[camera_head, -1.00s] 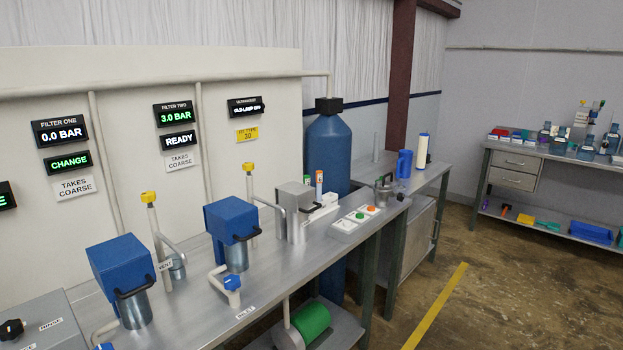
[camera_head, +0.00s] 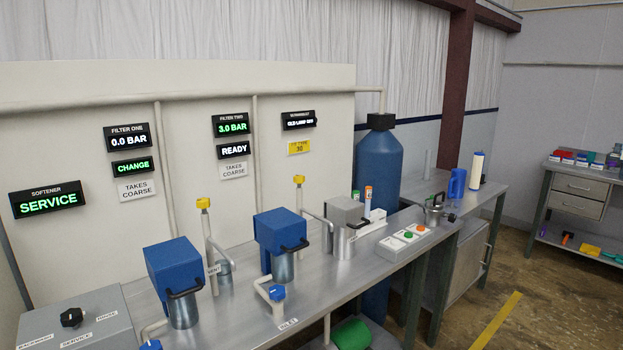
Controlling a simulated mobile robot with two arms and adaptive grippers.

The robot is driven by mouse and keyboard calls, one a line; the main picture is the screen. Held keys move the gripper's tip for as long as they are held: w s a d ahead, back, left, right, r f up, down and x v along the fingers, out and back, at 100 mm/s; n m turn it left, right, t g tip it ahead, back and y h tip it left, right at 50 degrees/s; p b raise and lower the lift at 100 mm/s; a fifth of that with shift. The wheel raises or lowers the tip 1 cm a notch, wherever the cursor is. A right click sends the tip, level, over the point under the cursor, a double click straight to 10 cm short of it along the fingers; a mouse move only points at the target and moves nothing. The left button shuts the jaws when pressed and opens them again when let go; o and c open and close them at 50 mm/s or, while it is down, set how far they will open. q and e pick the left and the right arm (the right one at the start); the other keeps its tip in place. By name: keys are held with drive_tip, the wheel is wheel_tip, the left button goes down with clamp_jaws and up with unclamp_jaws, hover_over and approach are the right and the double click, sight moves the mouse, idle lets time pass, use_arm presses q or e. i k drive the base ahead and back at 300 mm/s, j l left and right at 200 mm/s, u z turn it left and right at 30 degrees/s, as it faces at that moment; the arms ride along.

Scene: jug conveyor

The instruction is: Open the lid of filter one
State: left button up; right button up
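Filter one is the left of two blue-topped housings. Its blue lid (camera_head: 173,264) sits down on a metal cylinder (camera_head: 183,311), with a black handle (camera_head: 184,290) at the front. Its panel display (camera_head: 129,142) reads 0.0 BAR, and the sign below it (camera_head: 132,167) reads CHANGE. A vent pipe with a yellow knob (camera_head: 203,203) rises just right of it. A blue valve knob (camera_head: 150,345) shows at the bottom edge in front of it. Neither of my grippers is in view.
Filter two (camera_head: 279,231) stands to the right, with a blue inlet valve (camera_head: 277,293) in front. A grey softener control box (camera_head: 75,318) is at the left. A metal unit (camera_head: 343,214) and a button box (camera_head: 405,238) stand farther right on the bench.

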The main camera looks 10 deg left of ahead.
sight(173, 266)
drive_tip(key=u, duration=1.2)
